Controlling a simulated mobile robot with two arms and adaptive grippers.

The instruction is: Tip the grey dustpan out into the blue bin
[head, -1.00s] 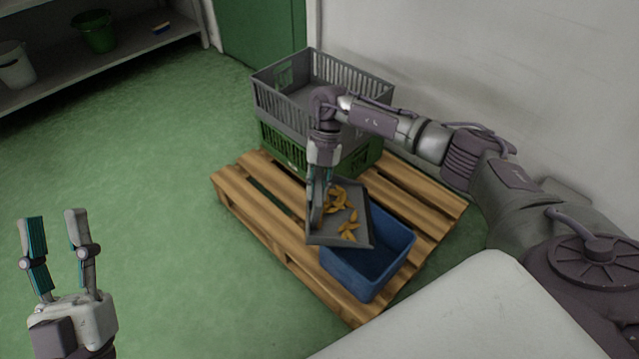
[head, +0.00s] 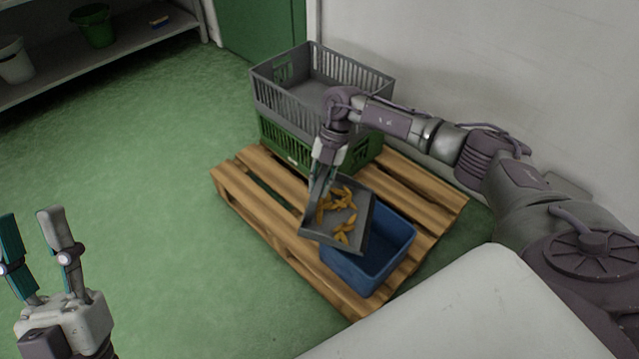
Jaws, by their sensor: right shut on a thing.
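The grey dustpan (head: 353,190) holds several yellow-brown leaf-like pieces (head: 343,228). My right gripper (head: 321,196) is shut on the dustpan at its left side. The dustpan is tilted and hangs over the left part of the blue bin (head: 392,265), hiding some of its opening. The part of the bin's inside that shows looks empty. My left gripper (head: 28,232) is open and empty at the lower left, over the floor and away from the bin.
The bin stands on a wooden pallet (head: 240,196). Behind it a grey crate (head: 275,100) is stacked on a green crate (head: 285,147). A wall is at the right. A shelf (head: 140,50) with a green bucket (head: 94,27) is at the back left. The green floor at left is clear.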

